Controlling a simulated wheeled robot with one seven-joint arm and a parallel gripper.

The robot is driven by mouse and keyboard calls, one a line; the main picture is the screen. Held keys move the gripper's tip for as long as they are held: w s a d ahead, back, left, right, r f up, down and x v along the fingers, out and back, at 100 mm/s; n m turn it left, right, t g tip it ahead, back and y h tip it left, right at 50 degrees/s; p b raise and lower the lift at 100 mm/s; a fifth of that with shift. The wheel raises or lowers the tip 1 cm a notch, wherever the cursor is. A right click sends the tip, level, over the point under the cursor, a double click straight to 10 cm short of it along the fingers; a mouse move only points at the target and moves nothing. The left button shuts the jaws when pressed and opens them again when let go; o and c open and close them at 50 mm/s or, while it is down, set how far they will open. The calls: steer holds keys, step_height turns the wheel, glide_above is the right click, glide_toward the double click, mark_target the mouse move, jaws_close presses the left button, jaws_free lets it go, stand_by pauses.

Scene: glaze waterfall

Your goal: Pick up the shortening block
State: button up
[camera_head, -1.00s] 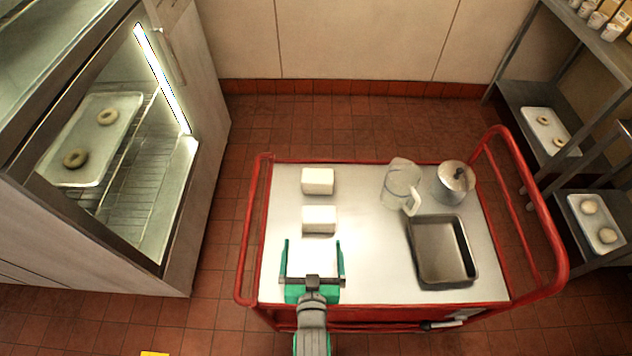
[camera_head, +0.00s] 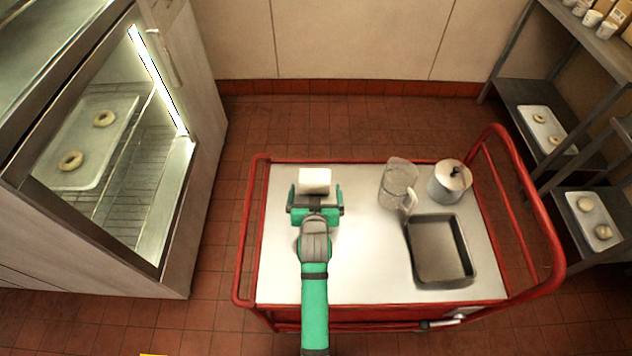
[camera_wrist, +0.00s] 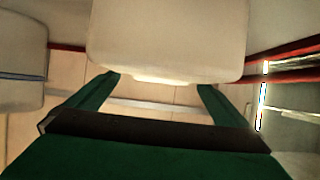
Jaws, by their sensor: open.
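A white block (camera_head: 315,180) sits on the cart top near its far left side, just beyond my gripper. The frames do not show whether it is the shortening. My gripper (camera_head: 315,194) is open over the cart, its two green fingers spread to either side of the block's near edge. In the wrist view, a pale block (camera_wrist: 168,40) fills the upper middle, close to the fingertips (camera_wrist: 160,85). I cannot tell whether the fingers touch it. A second white block, seen nearer in the earlier frame, is not visible now; my gripper and wrist cover that spot.
The red-railed cart (camera_head: 375,285) also holds a clear jug (camera_head: 397,180), a metal pot (camera_head: 449,184) and a dark square pan (camera_head: 440,250). A lit cabinet (camera_head: 205,150) stands left. Shelves with trays (camera_head: 590,220) stand right. The cart's front middle is clear.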

glide_above(311, 181)
steer(key=s+d, duration=0.1)
steer(key=s, duration=0.2)
steer(key=shift+w+d+f, duration=0.1)
steer(key=shift+f, duration=0.6)
steer(key=shift+w+d+f, duration=0.1)
steer(key=shift+f, duration=0.55)
steer(key=shift+r, duration=0.1)
steer(key=c, duration=1.4)
